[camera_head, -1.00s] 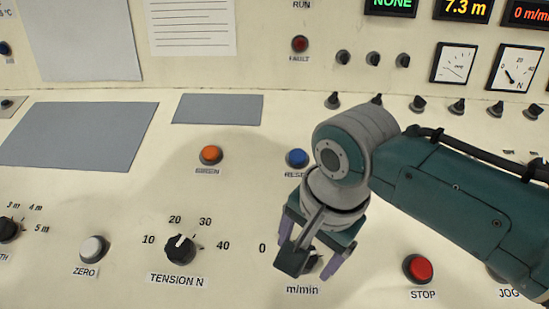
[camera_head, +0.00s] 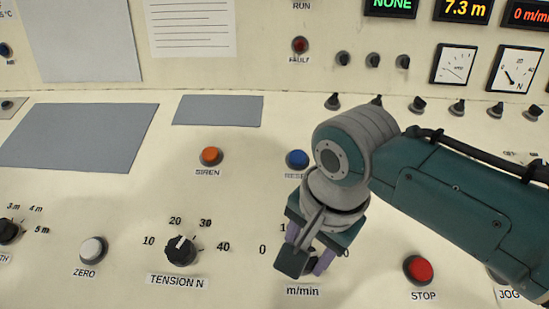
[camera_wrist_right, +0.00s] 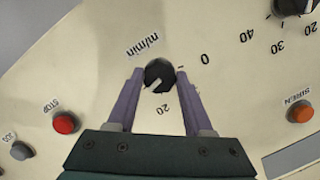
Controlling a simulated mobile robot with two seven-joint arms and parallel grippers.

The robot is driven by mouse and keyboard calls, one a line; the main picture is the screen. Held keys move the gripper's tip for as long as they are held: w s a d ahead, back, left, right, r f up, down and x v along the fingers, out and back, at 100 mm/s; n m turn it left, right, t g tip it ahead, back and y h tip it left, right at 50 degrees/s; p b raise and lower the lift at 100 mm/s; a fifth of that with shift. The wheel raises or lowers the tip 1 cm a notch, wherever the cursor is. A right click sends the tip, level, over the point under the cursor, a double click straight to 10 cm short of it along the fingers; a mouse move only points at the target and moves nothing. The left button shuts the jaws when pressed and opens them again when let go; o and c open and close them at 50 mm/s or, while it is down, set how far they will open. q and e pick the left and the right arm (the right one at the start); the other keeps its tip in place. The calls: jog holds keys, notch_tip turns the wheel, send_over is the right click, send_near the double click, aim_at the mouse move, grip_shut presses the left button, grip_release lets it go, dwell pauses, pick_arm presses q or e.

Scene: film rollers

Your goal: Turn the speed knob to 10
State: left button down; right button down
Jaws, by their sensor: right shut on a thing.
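The speed knob (camera_wrist_right: 159,73) is black and round, above the "m/min" label (camera_head: 302,292) in the head view. My right gripper (camera_head: 307,264) is over it, with its purple fingers shut on opposite sides of it. In the right wrist view my right gripper (camera_wrist_right: 158,76) shows one finger on each side of the knob. The knob's white mark points down and left there, on the left side of the "20" (camera_wrist_right: 163,110). The "0" (camera_wrist_right: 205,58) is visible; the "10" is not readable. In the head view the gripper mostly hides the knob. My left gripper is not in view.
The red STOP button (camera_head: 419,270) is right of the gripper. The blue button (camera_head: 297,159) lies above it and the orange SIREN button (camera_head: 210,155) at upper left. The TENSION knob (camera_head: 181,250) is to the left, with clear panel between.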

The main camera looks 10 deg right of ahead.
jog(key=n+p, duration=0.1)
jog(key=n, duration=0.2)
jog(key=shift+r+n+g+h, duration=0.1)
jog(key=shift+n+g+h, duration=0.2)
jog(key=n+p, duration=0.1)
jog(key=n, duration=0.3)
jog(key=shift+a+h, duration=0.1)
jog(key=shift+h, duration=0.3)
jog(key=n+h, duration=0.1)
jog(key=n, duration=0.4)
jog(key=shift+n, duration=0.4)
jog(key=n+p, duration=0.1)
jog(key=n, duration=0.4)
jog(key=shift+a+n+h, duration=0.15)
jog(key=shift+n+h, duration=0.15)
jog(key=shift+h, duration=0.1)
jog(key=shift+n, duration=0.3)
